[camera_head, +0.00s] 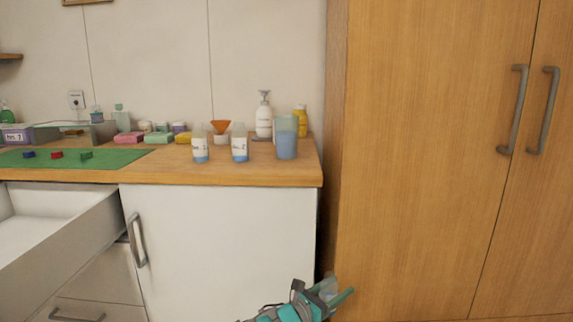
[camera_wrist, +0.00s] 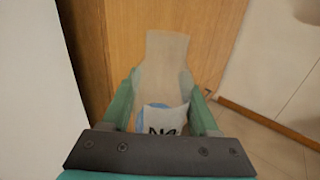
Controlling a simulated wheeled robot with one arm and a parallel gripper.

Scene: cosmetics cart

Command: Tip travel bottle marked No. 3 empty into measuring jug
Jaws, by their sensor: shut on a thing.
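My gripper (camera_head: 333,294) is low in front of the wooden cabinet, below counter height. It is shut on a translucent travel bottle (camera_wrist: 163,80), which also shows faintly in the head view (camera_head: 326,287). Its white label starts with "N"; the number is cut off. Some blue shows beside the label. The measuring jug (camera_head: 287,137), translucent with a blue lower part, stands upright near the counter's right end, well above and left of my gripper. Two similar labelled bottles with blue at the bottom, a left one (camera_head: 200,145) and a right one (camera_head: 239,144), stand left of it; their numbers are too small to be sure.
A white pump bottle (camera_head: 264,118), a yellow bottle (camera_head: 300,118) and an orange funnel (camera_head: 220,127) stand behind the jug and bottles. A drawer (camera_head: 70,230) stands open at left. The tall wooden cabinet (camera_head: 430,150) adjoins the counter's right end.

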